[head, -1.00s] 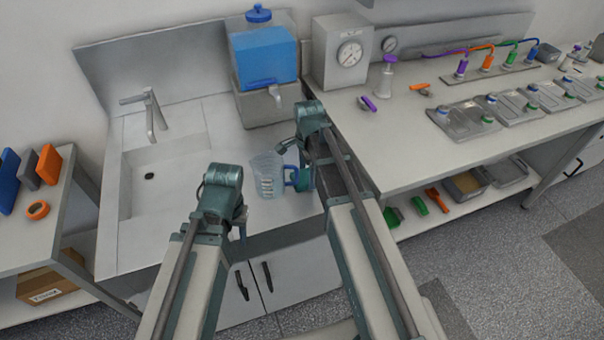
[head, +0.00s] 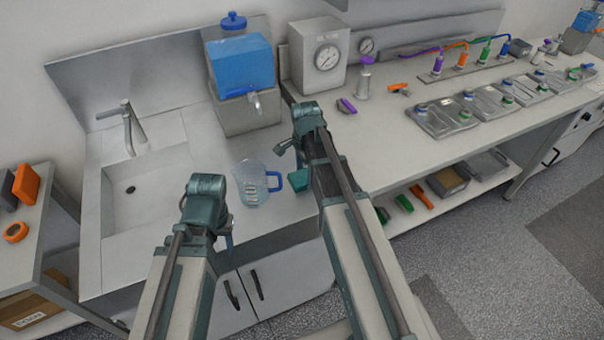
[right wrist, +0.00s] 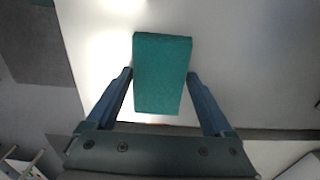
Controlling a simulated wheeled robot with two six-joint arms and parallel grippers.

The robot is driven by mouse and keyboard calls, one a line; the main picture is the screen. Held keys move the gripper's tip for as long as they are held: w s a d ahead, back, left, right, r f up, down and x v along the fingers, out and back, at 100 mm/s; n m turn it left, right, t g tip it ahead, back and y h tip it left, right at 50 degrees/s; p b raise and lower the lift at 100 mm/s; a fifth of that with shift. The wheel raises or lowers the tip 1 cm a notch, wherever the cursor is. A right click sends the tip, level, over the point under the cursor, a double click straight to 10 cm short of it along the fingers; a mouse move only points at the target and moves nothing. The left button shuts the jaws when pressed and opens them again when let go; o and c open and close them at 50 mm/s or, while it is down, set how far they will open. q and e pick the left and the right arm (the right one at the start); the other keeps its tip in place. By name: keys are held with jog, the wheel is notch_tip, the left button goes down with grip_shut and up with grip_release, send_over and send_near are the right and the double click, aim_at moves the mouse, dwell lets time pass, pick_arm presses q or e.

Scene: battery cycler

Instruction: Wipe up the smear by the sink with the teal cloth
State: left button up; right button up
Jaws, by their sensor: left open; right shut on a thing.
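The teal cloth (right wrist: 162,75) is a flat rectangular block between the fingers of my right gripper (right wrist: 162,85), which is shut on it. In the head view the cloth (head: 301,180) shows partly below my right gripper (head: 299,160), right of the measuring jug. My left gripper (head: 226,240) is open and empty, pointing down near the front edge of the sink counter (head: 215,160). The sink basin (head: 150,205) is at the left with a tap (head: 130,128). I cannot make out the smear; my arms cover part of the counter.
A clear measuring jug (head: 252,184) with a blue handle stands on the counter between my grippers. A blue-topped water tank (head: 240,65) stands behind it. The workbench (head: 385,130) with a dial unit (head: 319,60) is to the right. A side shelf (head: 38,245) stands at the left.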

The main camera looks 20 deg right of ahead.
aim_at(296, 182)
jog(key=shift+d, duration=0.1)
jog(key=shift+w+d+f, duration=0.1)
jog(key=shift+d, duration=1.35)
jog(key=shift+w+d, duration=0.2)
jog(key=shift+d, duration=1.45)
jog(key=shift+s, duration=0.6)
jog(key=shift+s+a, duration=0.15)
jog(key=shift+a, duration=1.5)
jog(key=shift+s+a, duration=0.2)
jog(key=shift+a, duration=1.45)
jog(key=shift+a, duration=0.1)
jog(key=shift+s+a, duration=0.1)
jog(key=shift+a, duration=1.45)
